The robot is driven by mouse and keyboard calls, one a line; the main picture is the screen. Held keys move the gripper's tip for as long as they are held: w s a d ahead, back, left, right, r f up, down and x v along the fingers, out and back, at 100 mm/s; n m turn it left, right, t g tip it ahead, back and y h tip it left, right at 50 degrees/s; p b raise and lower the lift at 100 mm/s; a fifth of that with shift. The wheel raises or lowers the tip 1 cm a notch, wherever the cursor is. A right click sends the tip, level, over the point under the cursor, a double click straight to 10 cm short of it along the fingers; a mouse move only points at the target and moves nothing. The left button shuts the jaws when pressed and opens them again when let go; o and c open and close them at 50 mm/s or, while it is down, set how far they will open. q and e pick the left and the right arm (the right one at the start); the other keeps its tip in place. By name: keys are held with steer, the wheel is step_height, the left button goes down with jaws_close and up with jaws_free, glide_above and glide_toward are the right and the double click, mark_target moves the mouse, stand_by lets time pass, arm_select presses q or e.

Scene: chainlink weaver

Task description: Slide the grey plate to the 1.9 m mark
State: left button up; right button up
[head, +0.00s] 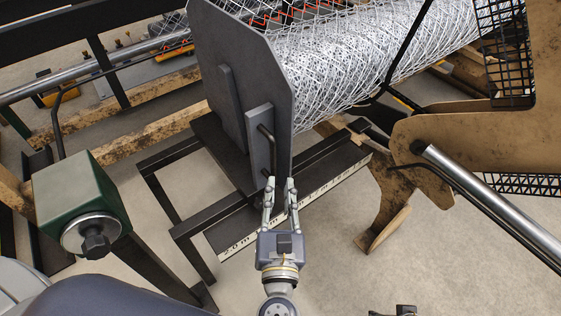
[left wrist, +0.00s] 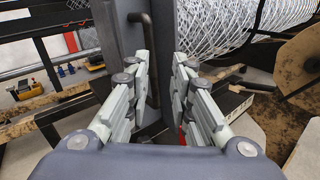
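The grey plate (head: 236,75) stands upright in the head view, against the end of the wire mesh roll. A dark bent handle (head: 266,147) is fixed to its near side; the handle (left wrist: 151,55) also shows in the left wrist view. A white scale strip (head: 315,196) runs below, with "2.0 m" readable at its near-left end. The other marks are too small to read, and the plate's exact position on the scale cannot be told. My left gripper (head: 280,185) is open at the handle's lower end. In the left wrist view its fingers (left wrist: 160,68) are apart, with the handle between or just beyond them.
The mesh roll (head: 370,55) lies behind the plate. A green block with a round knob (head: 80,200) stands at left. A worn brown machine frame (head: 480,145) and a shiny cylinder rod (head: 490,205) are at right. Bare floor (head: 440,270) shows at the lower right.

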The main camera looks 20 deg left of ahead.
mark_target(273, 156)
arm_select(q)
steer(key=w+a, duration=0.1)
steer(key=w, duration=0.2)
steer(key=w+a+n, duration=0.1)
steer(key=w+a, duration=0.1)
steer(key=w, duration=0.1)
steer(key=w+a+n, duration=0.1)
steer(key=w, duration=0.3)
steer(key=shift+a+r+y+p, duration=0.15)
steer(key=shift+r+y+p, duration=0.15)
steer(key=shift+r+p, duration=0.1)
arm_select(e)
steer(key=shift+x, duration=0.9)
steer(key=shift+f, duration=0.1)
arm_select(q)
jaws_close()
arm_select(e)
steer(key=shift+s, duration=0.1)
